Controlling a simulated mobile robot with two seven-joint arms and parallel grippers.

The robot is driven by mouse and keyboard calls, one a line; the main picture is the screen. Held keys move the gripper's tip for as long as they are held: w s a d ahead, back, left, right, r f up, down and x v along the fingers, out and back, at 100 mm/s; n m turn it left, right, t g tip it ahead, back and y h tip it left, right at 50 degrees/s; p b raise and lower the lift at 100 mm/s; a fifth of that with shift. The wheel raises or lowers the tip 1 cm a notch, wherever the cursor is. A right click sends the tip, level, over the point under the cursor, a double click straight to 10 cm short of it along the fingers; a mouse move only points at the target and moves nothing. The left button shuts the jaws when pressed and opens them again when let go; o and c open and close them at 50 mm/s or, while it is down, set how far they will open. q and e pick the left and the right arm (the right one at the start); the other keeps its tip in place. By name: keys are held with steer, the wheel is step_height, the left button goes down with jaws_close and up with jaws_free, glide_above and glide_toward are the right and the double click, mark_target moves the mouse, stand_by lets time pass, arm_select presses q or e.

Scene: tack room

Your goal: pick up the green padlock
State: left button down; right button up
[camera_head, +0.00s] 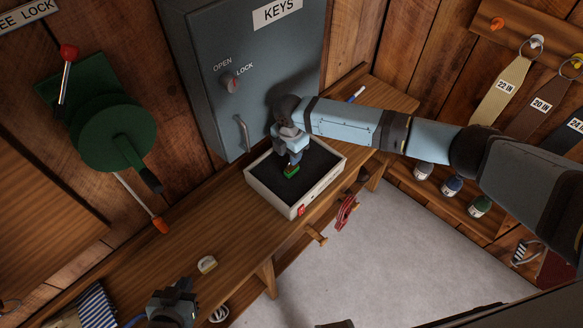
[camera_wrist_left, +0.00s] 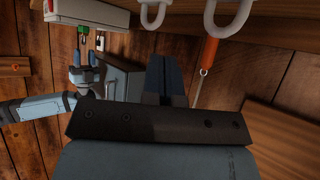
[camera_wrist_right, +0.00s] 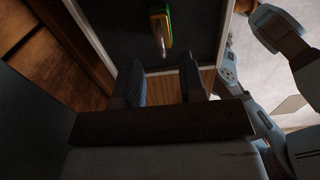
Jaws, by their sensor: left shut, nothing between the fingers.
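The green padlock (camera_head: 291,170) is in the shallow tray with a black inside (camera_head: 326,184) on the bench. In the right wrist view the padlock (camera_wrist_right: 160,27) shows its green edge, a brass-coloured face and a shackle toward my fingers. My right gripper (camera_head: 290,160) is just above it, pointing down. Its fingers (camera_wrist_right: 163,85) are apart, with the padlock beyond their tips. The left wrist view also shows the padlock (camera_wrist_left: 83,30) in front of the parted right fingers (camera_wrist_left: 83,58). My left gripper (camera_head: 172,300) is shut and empty over the bench's near left part.
A grey key cabinet (camera_head: 245,85) stands behind the tray. A cream item (camera_head: 207,264) lies on the bench. A green lever box (camera_head: 110,125) and an orange-tipped rod (camera_head: 160,225) are at the left. Red-handled things (camera_head: 346,211) hang below the bench front.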

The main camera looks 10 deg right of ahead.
steer(key=f, duration=0.4)
steer(key=shift+d, duration=0.25)
jaws_close()
steer(key=shift+r, duration=0.1)
